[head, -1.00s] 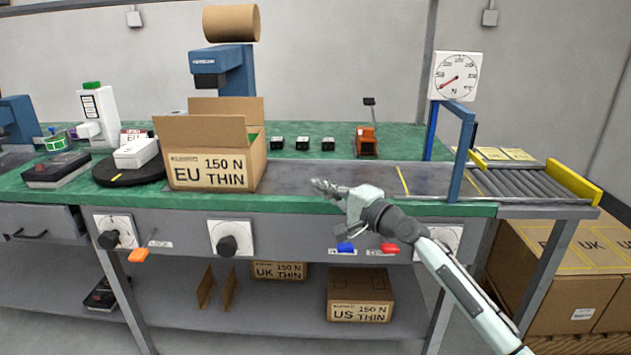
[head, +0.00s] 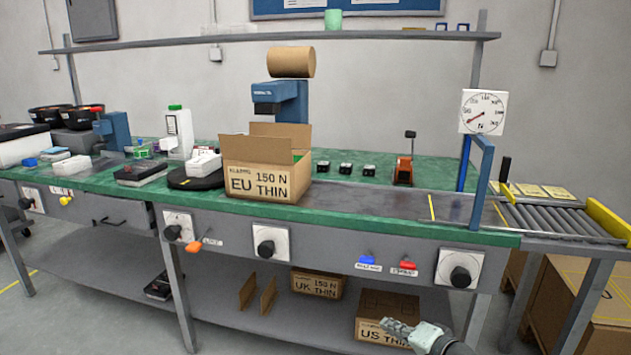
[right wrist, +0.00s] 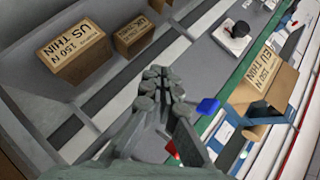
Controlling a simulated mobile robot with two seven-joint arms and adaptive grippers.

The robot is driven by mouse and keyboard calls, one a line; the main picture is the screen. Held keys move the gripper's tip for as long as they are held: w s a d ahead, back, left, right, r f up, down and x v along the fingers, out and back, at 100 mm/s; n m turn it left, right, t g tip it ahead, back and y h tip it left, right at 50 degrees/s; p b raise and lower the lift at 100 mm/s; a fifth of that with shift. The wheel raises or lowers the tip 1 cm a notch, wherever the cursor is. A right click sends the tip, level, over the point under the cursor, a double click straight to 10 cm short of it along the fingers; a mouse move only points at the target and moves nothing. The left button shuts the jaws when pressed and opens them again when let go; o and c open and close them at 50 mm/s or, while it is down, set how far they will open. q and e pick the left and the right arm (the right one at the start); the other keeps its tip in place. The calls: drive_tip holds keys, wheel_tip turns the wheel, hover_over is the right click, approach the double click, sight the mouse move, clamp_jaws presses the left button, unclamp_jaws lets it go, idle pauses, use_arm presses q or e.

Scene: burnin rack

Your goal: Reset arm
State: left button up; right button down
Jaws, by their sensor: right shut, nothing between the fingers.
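My right gripper (head: 398,328) is low at the bottom right of the head view, in front of the US THIN box on the lower shelf. It is shut and empty, and its arm comes in from the bottom edge. In the right wrist view the gripper (right wrist: 160,85) shows in the middle with its fingers together. It is clear of the bench front. My left gripper is not in view.
An open EU THIN box (head: 268,180) stands on the green bench (head: 340,211). Below are the US THIN box (head: 388,305) and UK THIN box (head: 316,283). Knobs and a blue button (head: 367,259) line the bench front. Rollers (head: 560,220) are at right.

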drive_tip(key=s+d+f+n+g+h, duration=0.2)
drive_tip(key=s+f, duration=0.6)
drive_tip(key=f, duration=0.4)
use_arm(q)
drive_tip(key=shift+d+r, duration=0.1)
use_arm(e)
drive_tip(key=s+d+f+n+g+h, duration=0.1)
drive_tip(key=s+d+f+n+g, duration=0.1)
drive_tip(key=s+f, duration=0.4)
drive_tip(key=s+d+f+n+g+h, duration=0.2)
drive_tip(key=s+f, duration=0.5)
drive_tip(key=s, duration=0.8)
drive_tip(key=s+d+f+n+g+h, duration=0.2)
drive_tip(key=s+f, duration=0.4)
drive_tip(key=s, duration=0.4)
drive_tip(key=d+n+g, duration=0.1)
drive_tip(key=d, duration=0.1)
drive_tip(key=shift+s+d+f+n+g, duration=0.25)
drive_tip(key=shift+d+n+g, duration=0.05)
drive_tip(key=shift+d, duration=0.1)
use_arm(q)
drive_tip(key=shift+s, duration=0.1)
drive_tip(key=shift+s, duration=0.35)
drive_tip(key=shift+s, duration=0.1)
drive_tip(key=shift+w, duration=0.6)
